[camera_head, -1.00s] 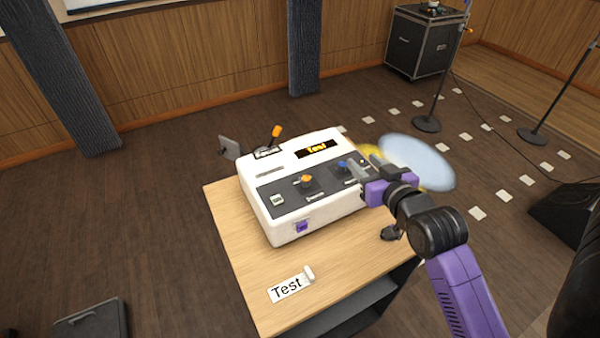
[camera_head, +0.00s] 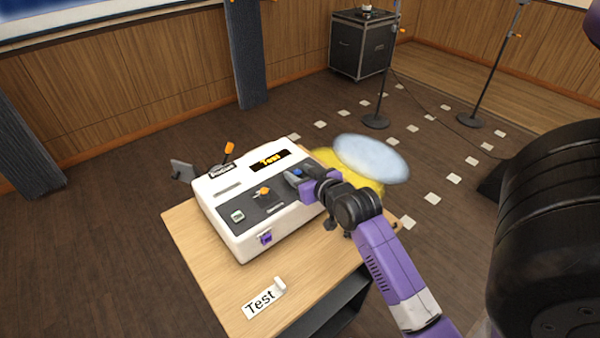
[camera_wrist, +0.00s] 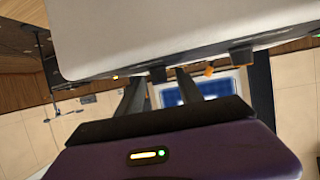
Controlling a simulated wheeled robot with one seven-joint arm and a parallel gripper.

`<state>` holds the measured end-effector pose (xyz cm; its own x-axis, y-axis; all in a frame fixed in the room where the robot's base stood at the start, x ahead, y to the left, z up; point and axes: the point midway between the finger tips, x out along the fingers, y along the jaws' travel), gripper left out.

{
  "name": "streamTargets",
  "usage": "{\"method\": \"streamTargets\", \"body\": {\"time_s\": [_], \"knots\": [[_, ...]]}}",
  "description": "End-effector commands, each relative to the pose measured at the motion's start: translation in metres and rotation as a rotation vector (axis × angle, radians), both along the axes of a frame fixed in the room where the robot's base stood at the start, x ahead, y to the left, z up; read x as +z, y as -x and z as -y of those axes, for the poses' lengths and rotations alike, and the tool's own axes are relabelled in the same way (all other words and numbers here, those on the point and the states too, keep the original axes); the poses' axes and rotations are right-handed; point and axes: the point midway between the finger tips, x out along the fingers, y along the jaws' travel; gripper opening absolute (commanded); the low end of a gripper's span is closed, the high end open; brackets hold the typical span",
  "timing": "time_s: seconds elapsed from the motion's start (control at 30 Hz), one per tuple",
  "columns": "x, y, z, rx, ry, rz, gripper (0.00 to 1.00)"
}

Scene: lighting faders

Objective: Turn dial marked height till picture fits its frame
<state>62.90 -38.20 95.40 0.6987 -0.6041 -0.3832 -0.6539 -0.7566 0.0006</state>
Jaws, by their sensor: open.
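A white control box (camera_head: 228,240) with a dark panel stands on a small wooden table. An orange-topped dial (camera_head: 264,191) and a blue-topped dial (camera_head: 296,172) sit on the panel; their labels are too small to read, so I cannot tell which is marked height. My gripper (camera_head: 300,180) is open at the blue-topped dial, partly covering it. In the wrist view, a dark stub (camera_wrist: 158,74) shows between my open fingers (camera_wrist: 160,88); contact is unclear. A pale screen edge (camera_head: 60,28) shows top left; its picture is mostly out of view.
An orange-tipped lever (camera_head: 229,149) rises behind the box. A purple switch (camera_head: 265,238) is on its front. A "Test" card (camera_head: 262,302) lies on the table (camera_head: 215,285). A pale blue disc (camera_head: 372,158) and yellow shape are beyond. Microphone stands (camera_head: 376,120) are farther back.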

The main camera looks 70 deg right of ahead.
Motion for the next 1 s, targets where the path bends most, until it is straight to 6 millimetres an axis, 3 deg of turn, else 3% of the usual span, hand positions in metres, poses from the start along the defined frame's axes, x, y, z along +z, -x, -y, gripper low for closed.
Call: {"method": "streamTargets", "body": {"time_s": [0.2, 0.43, 1.0], "knots": [[0.0000, -0.0003, 0.0001, 0.000, 0.001, 0.001, 0.43], [0.0000, -0.0002, 0.0001, 0.000, 0.001, 0.001, 0.00], [-0.0029, -0.0027, -0.0018, -0.142, -0.004, -0.003, 0.00]]}}
